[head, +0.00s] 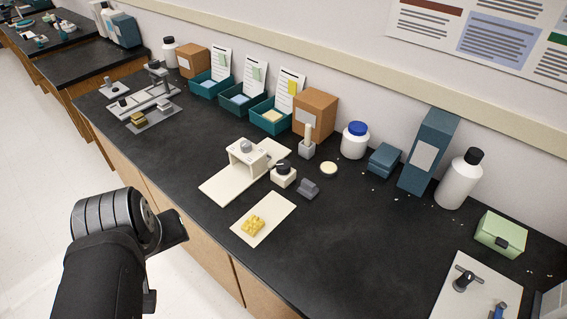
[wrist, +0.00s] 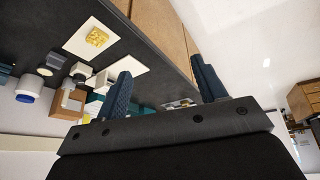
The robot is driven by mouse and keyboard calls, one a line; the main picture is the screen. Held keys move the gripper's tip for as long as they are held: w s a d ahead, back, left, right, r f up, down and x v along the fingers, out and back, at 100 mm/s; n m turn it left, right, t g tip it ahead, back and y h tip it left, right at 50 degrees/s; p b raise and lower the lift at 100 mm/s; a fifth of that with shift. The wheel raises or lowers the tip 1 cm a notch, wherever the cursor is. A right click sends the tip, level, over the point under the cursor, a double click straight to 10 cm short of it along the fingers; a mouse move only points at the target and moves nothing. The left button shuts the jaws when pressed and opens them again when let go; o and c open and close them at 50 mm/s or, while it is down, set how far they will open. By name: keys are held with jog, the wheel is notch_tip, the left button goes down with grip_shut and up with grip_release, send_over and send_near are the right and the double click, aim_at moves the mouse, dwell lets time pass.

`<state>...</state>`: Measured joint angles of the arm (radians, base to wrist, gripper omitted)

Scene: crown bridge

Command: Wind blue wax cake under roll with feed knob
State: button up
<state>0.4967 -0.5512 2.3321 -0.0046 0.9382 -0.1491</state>
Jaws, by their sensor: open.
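A cream machine (head: 236,160) with a round grey part, perhaps the roll, stands on a long pale base plate (head: 222,187) mid-bench. A black knob (head: 283,166) sits on a small cream block to its right; it looks like the feed knob. I cannot make out a blue cake under the roll. Pale blue pieces show in the left teal tray (head: 208,85) and the middle teal tray (head: 238,102). My gripper (wrist: 160,78) is open and empty. In the head view it is at the left, beyond the bench's front edge, apart from the machine.
A yellow lumpy piece (head: 253,225) lies on a pale card in front of the knob. A grey block (head: 309,187), bottles and boxes stand nearby. The bench front between card and right plate (head: 475,292) is clear.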

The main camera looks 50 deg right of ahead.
jog(key=w+d+r+n+g, duration=0.2)
jog(key=w+d+r, duration=0.35)
jog(key=d, duration=0.45)
jog(key=n+g+y, duration=0.2)
jog(key=n, duration=0.2)
send_over(284, 164)
notch_tip(284, 164, down, 7)
notch_tip(284, 164, down, 16)
jog(key=shift+f, duration=0.15)
jog(key=c, duration=1)
